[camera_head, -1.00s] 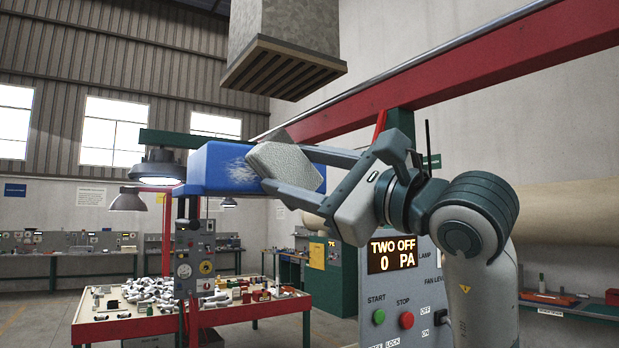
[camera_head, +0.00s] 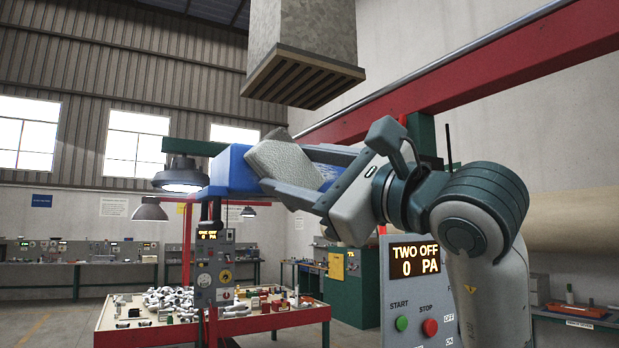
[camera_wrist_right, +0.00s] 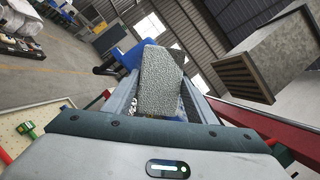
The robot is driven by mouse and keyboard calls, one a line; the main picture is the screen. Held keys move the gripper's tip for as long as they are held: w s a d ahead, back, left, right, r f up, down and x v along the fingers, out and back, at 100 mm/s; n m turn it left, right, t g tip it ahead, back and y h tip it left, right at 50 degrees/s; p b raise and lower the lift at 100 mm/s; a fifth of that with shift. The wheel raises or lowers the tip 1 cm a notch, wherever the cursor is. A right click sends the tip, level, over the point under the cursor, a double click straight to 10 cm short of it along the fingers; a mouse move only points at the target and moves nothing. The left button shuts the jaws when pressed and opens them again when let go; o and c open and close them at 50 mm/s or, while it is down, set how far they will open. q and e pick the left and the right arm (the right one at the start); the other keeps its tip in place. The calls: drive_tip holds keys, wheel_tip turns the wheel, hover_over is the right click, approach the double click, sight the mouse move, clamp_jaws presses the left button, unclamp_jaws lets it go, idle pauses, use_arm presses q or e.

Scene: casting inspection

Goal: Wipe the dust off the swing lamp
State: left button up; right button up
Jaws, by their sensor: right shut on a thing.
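My right gripper (camera_head: 300,180) is shut on a grey speckled wiping pad (camera_head: 284,163), held tilted between its two fingers. The pad also shows in the right wrist view (camera_wrist_right: 163,85). The pad is in front of a blue box (camera_head: 228,172) on the swing lamp's arm and hides its middle; I cannot tell whether they touch. Whitish marks show on the blue face to the right of the pad. The dark round lamp head (camera_head: 181,175), lit underneath, hangs left of the box. My left gripper is not in view.
A grey duct with a slatted grille (camera_head: 305,80) hangs above. A red beam (camera_head: 480,78) crosses the upper right. A control panel (camera_head: 412,290) stands below my right arm. A red-edged table (camera_head: 240,325) with castings is at the lower left.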

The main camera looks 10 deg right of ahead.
drive_tip(key=shift+s+a, duration=0.2)
drive_tip(key=shift+a, duration=0.45)
drive_tip(key=shift+s+a+f+b, duration=0.1)
drive_tip(key=shift+s+a+b, duration=0.2)
drive_tip(key=shift+a+b, duration=0.45)
drive_tip(key=shift+s+a+b, duration=0.15)
drive_tip(key=shift+a+b, duration=0.1)
drive_tip(key=shift+a, duration=0.3)
drive_tip(key=shift+s+a+b, duration=0.15)
drive_tip(key=shift+a+b, duration=0.05)
drive_tip(key=shift+a, duration=0.3)
drive_tip(key=shift+b, duration=0.55)
drive_tip(key=shift+d, duration=0.1)
